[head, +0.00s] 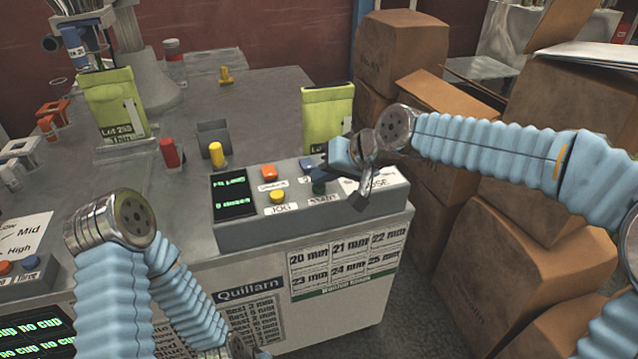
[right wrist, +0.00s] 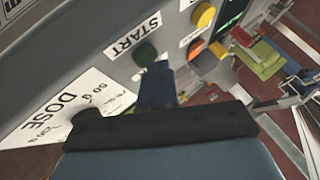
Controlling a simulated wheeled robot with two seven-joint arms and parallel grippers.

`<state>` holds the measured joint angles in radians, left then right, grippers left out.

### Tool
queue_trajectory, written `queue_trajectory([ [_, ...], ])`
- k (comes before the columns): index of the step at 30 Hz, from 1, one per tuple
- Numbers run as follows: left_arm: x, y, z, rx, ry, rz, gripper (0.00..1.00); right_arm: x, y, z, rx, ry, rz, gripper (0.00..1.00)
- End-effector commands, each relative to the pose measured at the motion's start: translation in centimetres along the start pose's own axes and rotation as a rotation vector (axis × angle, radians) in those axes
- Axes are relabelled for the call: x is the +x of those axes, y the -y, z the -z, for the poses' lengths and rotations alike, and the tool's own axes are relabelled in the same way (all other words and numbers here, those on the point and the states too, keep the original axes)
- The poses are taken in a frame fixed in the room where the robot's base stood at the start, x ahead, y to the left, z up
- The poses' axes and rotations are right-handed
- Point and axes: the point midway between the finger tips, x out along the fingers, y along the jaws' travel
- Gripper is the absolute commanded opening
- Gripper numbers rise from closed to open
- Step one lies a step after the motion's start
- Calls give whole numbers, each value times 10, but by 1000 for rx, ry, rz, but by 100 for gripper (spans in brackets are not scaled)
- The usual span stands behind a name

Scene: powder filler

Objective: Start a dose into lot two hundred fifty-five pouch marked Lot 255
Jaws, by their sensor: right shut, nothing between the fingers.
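The control box (head: 235,237) has a green-lit display (head: 233,195), an orange button (head: 269,170), a yellow button (head: 277,196) over a JOG label and a dark green button (head: 319,187) over a START label. My right gripper (head: 320,173) is shut and empty, its tips close to the green START button. In the right wrist view the blue fingertips (right wrist: 157,72) point at the green button (right wrist: 145,53); I cannot tell if they touch. A green pouch (head: 112,100) at left has a Lot label, last digit unclear. Another green pouch (head: 327,112) stands behind the box, its label mostly hidden. My left gripper is out of view.
A second panel (head: 30,270) is at far left. Cardboard boxes (head: 500,240) crowd the right side beneath my right arm.

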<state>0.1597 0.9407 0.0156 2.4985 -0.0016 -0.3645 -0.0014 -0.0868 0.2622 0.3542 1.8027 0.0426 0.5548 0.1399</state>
Motion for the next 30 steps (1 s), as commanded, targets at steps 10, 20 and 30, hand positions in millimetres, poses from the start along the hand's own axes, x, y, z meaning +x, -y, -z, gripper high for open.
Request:
queue_trajectory([
  [10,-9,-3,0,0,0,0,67,-9,7,7,0,-1,0,0],
  [20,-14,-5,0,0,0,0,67,-14,10,10,0,-1,0,0],
  [30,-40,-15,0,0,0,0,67,-38,28,28,-1,-1,0,0],
])
